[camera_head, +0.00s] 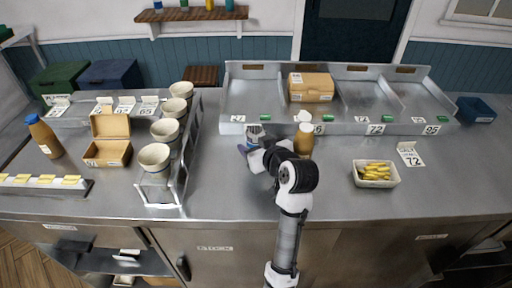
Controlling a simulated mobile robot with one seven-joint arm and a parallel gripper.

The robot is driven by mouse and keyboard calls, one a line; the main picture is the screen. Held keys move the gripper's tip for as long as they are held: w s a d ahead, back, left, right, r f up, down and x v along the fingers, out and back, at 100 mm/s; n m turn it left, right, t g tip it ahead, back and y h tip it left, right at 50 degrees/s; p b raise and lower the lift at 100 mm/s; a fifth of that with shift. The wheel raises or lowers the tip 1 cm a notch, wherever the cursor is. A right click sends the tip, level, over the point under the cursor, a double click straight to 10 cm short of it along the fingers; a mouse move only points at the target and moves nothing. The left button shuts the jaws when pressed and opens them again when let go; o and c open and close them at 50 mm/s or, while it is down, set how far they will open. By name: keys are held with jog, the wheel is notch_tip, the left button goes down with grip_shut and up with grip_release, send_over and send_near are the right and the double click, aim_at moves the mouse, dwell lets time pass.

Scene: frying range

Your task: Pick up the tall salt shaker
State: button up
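A small grey metallic cylinder (254,131) stands on the steel counter near the front of the compartment tray. It may be the salt shaker, but it is too small and too hidden to tell. My gripper (250,147) is right in front of it and hides its lower part. I cannot tell whether the fingers touch it or whether they are open or shut. A brown bottle with a white cap (303,140) stands just to the right, partly behind my arm.
A wire rack (186,150) with several cups is left of my gripper. A steel tray (240,95) holding a cardboard box (310,87) lies behind. A basket of fries (376,180) is at right. A brown bottle with a blue cap (44,140) stands far left. Counter in front is clear.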

jog(key=c, duration=1.1)
jog(key=shift+r, duration=0.1)
